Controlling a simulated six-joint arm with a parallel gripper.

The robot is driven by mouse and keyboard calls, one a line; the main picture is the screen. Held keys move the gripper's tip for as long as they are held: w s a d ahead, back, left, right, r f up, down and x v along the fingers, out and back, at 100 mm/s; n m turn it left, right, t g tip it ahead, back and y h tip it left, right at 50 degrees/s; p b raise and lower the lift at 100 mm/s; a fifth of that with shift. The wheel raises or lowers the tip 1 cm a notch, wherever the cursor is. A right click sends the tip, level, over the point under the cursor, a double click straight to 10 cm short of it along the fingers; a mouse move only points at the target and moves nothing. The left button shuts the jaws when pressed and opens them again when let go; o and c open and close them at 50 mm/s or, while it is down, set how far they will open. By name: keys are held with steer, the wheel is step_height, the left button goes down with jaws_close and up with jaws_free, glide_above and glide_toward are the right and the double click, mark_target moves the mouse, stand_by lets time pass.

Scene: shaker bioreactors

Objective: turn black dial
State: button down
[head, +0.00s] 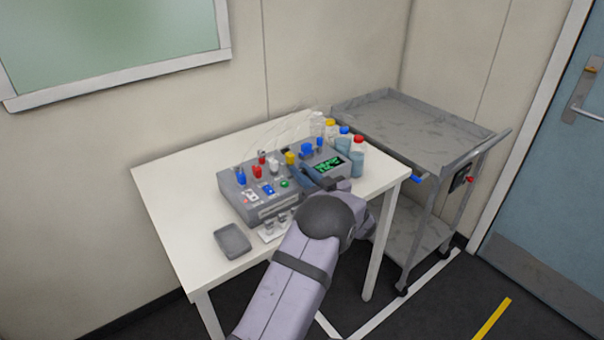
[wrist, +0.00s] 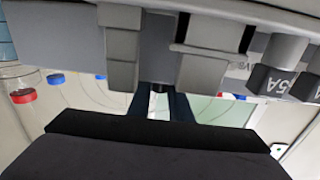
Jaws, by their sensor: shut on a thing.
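My gripper (head: 304,179) is at the front of the box, just left of the screen. In the wrist view, my gripper's two dark fingers (wrist: 160,103) reach up to the box and are shut on a small black piece, the black dial (wrist: 157,88). Most of the dial is hidden between the fingers. In the head view my gripper and arm cover it, so its turned angle cannot be told.
Bottles with red (head: 358,155), blue and yellow caps stand right of the box. A small grey tray (head: 232,240) lies at the table's front left. A grey cart (head: 410,125) stands to the right. The table's left side (head: 175,190) is clear.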

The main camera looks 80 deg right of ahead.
mark_target(302, 170)
steer(key=shift+r, duration=0.15)
steer(key=c, duration=1.6)
jaws_free()
step_height(302, 170, up, 10)
steer(key=shift+f+b, duration=0.1)
steer(key=shift+b, duration=0.45)
